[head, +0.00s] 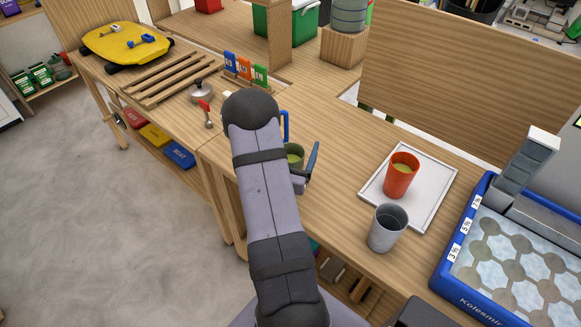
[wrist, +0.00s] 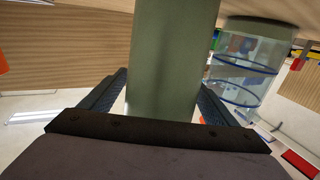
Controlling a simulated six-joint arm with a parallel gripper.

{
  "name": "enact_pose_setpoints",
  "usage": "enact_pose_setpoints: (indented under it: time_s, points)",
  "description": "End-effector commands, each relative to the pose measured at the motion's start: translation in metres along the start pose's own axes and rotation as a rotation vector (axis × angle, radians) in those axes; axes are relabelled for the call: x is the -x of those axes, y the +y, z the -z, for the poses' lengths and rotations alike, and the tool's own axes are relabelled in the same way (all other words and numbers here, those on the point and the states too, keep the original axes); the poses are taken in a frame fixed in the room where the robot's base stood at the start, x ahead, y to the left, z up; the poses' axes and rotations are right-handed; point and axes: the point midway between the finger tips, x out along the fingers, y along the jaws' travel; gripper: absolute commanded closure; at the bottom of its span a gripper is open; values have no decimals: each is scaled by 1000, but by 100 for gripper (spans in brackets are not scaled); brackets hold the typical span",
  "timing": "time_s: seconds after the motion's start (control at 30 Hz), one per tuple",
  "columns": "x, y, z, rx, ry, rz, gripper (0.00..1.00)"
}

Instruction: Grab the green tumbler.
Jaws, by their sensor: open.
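The green tumbler (head: 294,151) stands on the wooden counter, partly hidden behind my arm in the head view. In the wrist view the tumbler (wrist: 172,55) fills the middle, between the two fingers of my open gripper (wrist: 165,88). A narrow gap shows on the left side; whether the right finger touches it, I cannot tell. In the head view one finger of my gripper (head: 303,168) shows just right of the tumbler; the other is hidden.
An orange cup (head: 401,178) stands on a white tray (head: 432,207). A grey cup (head: 388,229) is at the tray's near edge. A blue-framed ice maker (head: 448,283) is at right. A clear container with blue rings (wrist: 245,78) stands close by the tumbler.

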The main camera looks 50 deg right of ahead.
Motion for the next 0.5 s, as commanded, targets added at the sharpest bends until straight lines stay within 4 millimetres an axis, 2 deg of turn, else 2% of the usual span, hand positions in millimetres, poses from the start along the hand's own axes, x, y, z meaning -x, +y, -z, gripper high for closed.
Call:
enact_pose_setpoints:
  time_s: [0.17,0.43,0.5]
  points:
    - [0,0,0,0,0,0,20]
    - [0,0,0,0,0,1,85]
    - [0,0,1,-1,3,1,89]
